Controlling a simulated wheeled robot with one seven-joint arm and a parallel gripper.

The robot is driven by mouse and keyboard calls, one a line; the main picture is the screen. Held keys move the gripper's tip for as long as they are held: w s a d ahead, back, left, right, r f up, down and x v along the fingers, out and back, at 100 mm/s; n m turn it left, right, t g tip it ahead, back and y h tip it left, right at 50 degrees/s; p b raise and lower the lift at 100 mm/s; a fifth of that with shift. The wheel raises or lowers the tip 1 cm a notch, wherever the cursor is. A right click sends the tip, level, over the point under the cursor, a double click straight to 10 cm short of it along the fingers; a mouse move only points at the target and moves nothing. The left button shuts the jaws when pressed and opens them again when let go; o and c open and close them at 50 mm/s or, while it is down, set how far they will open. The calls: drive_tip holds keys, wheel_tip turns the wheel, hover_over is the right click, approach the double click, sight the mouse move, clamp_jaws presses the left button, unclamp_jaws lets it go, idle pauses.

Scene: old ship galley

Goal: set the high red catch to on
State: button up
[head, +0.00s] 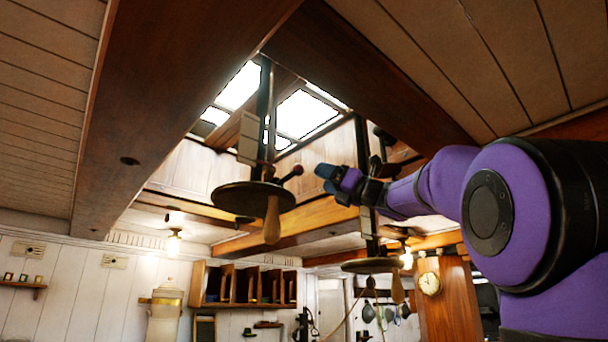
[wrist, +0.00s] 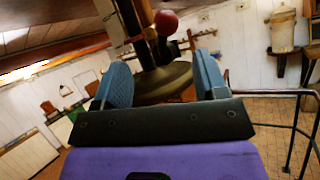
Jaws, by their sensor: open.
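The red catch shows as a red ball knob (wrist: 166,22) at the top middle of the wrist view, on a dark lever. In the head view its dark red knob (head: 297,170) sticks out up and right from a hanging dark post, just above a round dark disc (head: 240,197). My gripper (head: 323,178) is open and empty, close to the right of the knob in the head view. In the wrist view its two blue fingers (wrist: 165,68) stand wide apart, with the knob beyond and above them. No finger visibly touches it. The catch's on/off marking is not legible.
A wooden handle (head: 272,220) hangs under the disc. A second hanging post with a disc (head: 370,266) stands behind my arm. Ceiling beams (head: 165,90) and a bright skylight (head: 300,113) are overhead. In the wrist view, a dark rail (wrist: 292,120) is at the right.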

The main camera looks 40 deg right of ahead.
sight(303, 171)
drive_tip(key=w+a+r+n, duration=0.1)
drive_tip(key=w, duration=0.1)
drive_tip(key=w+a+r+n+g+y, duration=0.1)
drive_tip(key=w+r+n, duration=0.1)
drive_tip(key=w, duration=0.1)
drive_tip(key=w+a+r+n+g, duration=0.1)
drive_tip(key=w+n, duration=0.1)
drive_tip(key=w, duration=0.1)
drive_tip(key=shift+r+y, duration=0.4)
clamp_jaws()
idle(0.3)
